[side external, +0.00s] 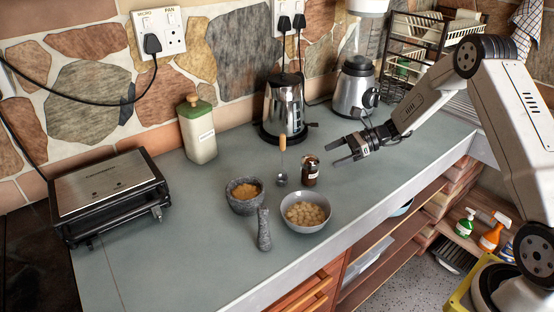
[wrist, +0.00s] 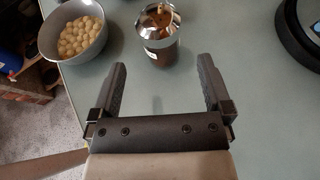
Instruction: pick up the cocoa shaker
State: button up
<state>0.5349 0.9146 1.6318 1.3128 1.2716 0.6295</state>
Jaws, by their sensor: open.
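The cocoa shaker (side external: 310,172) is a small, dark brown jar with a metal top and a pale label. It stands upright on the grey-green counter, behind the bowl of round pale pieces. In the wrist view the shaker (wrist: 159,45) is ahead of my fingers, between their lines, its shiny top at the upper edge. My gripper (side external: 337,150) is to the right of the shaker in the side view, low over the counter. In the wrist view my gripper (wrist: 161,68) has its two fingers wide apart with nothing between them, not touching the shaker.
A bowl of pale pieces (side external: 305,225), a stone mortar (side external: 244,207), its pestle (side external: 264,230) and a wooden-handled utensil (side external: 282,146) stand nearby. Behind are a kettle (side external: 282,104), a blender (side external: 355,92) and a green-lidded canister (side external: 199,144). A grill (side external: 100,205) is left.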

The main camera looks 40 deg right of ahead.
aim_at(310, 171)
jog(key=shift+f, duration=1.35)
jog(key=shift+x, duration=1.3)
jog(key=shift+a, duration=0.1)
jog(key=shift+x, duration=2.5)
jog(key=c, duration=1.3)
jog(key=shift+r, duration=0.2)
